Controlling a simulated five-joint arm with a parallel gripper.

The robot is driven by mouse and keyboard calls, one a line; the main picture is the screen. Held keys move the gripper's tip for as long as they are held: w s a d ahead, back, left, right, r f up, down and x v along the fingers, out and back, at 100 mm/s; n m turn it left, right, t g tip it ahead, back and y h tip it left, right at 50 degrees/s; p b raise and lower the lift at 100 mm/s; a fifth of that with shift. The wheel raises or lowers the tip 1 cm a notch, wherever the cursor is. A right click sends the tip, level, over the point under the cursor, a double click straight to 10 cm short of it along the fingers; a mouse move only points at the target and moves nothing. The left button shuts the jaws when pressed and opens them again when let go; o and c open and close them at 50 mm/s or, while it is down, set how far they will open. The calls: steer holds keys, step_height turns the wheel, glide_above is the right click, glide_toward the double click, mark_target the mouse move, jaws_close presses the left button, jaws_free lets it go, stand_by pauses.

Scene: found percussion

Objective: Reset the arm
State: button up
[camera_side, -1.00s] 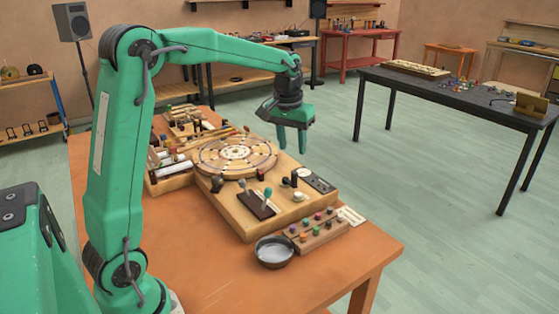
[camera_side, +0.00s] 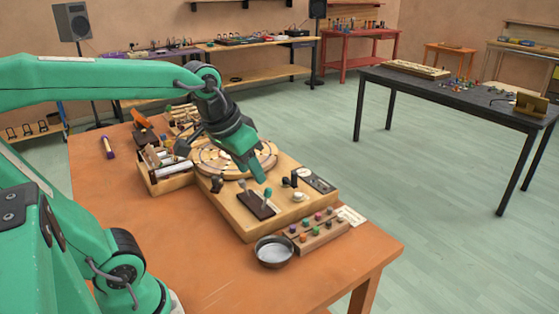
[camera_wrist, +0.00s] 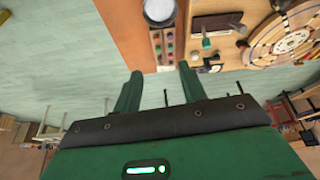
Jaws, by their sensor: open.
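My green gripper (camera_side: 256,177) hangs over the right side of the round wooden disc (camera_side: 215,160) in the side view, fingers tilted down to the right. In the wrist view my gripper (camera_wrist: 159,82) shows two green fingers apart with nothing between them. The disc sits on a wooden board (camera_side: 235,215) on the orange table (camera_side: 190,260). It also shows at the upper right of the wrist view (camera_wrist: 270,42). Whether the fingers touch anything is hard to tell, but they look clear of the board.
A metal bowl (camera_side: 273,251) and a block of coloured pegs (camera_side: 316,233) are at the front. A purple-and-orange stick (camera_side: 107,148) lies at the left. The table's front left is bare.

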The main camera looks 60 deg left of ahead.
steer(key=s+d+f+m+t, duration=0.1)
steer(key=s+f, duration=0.1)
steer(key=s, duration=0.3)
steer(key=shift+s+d+f, duration=0.2)
steer(key=shift+d+f, duration=0.05)
steer(key=shift+d, duration=0.1)
steer(key=o, duration=0.7)
steer(key=shift+c, duration=0.2)
steer(key=o, duration=0.6)
steer(key=shift+w+a+r+n, duration=0.3)
steer(key=shift+w+a+r, duration=0.05)
steer(key=shift+w+a, duration=0.05)
steer(key=shift+o, duration=0.2)
steer(key=w+a+r+n+g, duration=0.35)
steer(key=w+a+n, duration=0.55)
steer(key=a, duration=0.5)
steer(key=a+f+n+g, duration=0.2)
steer(key=a+n, duration=0.6)
steer(key=a, duration=1)
steer(key=shift+w+f, duration=0.25)
steer(key=shift+f, duration=0.15)
